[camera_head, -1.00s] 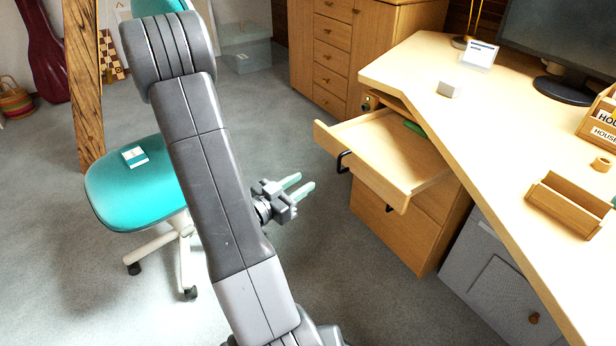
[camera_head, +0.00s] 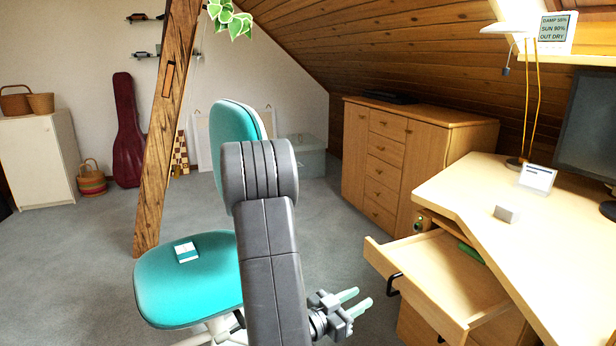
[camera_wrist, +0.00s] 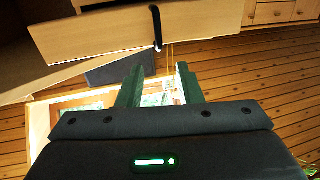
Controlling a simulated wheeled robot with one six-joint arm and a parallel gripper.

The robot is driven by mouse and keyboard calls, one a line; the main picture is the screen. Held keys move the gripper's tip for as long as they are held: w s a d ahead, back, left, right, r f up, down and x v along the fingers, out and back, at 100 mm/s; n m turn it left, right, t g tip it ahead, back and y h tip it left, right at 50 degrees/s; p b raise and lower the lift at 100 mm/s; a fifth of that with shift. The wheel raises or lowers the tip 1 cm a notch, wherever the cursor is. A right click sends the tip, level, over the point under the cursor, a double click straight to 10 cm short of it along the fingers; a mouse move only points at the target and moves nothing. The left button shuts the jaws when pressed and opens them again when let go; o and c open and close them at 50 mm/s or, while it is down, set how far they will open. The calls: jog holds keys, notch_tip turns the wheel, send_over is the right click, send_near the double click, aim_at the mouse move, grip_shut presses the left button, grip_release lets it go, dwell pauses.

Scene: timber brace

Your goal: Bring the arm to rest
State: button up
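My arm is folded in front of the head camera, with its elbow up before the teal chair. My gripper (camera_head: 358,299) shows low in the head view, pointing right, left of the pulled-out desk drawer (camera_head: 440,292). Its two pale green fingers are apart with nothing seen between them. In the wrist view the dark green fingers of my gripper (camera_wrist: 158,76) also stand apart and empty. Beyond them a pale wooden drawer front (camera_wrist: 110,32) with a black handle fills the upper part. A clear gap shows between gripper and drawer in the head view.
A teal chair (camera_head: 185,283) with a small box (camera_head: 186,252) on its seat stands at left. A slanted timber post (camera_head: 160,150) is behind it. The desk (camera_head: 470,195) is at right, a wooden cabinet (camera_head: 415,150) behind. Grey floor (camera_head: 70,270) is open at left.

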aim_at(389, 283)
jog(key=b+x, duration=0.1)
jog(key=x, duration=0.9)
jog(key=shift+w+d+b, duration=0.1)
jog(key=shift+d+b, duration=0.05)
jog(key=shift+b, duration=0.2)
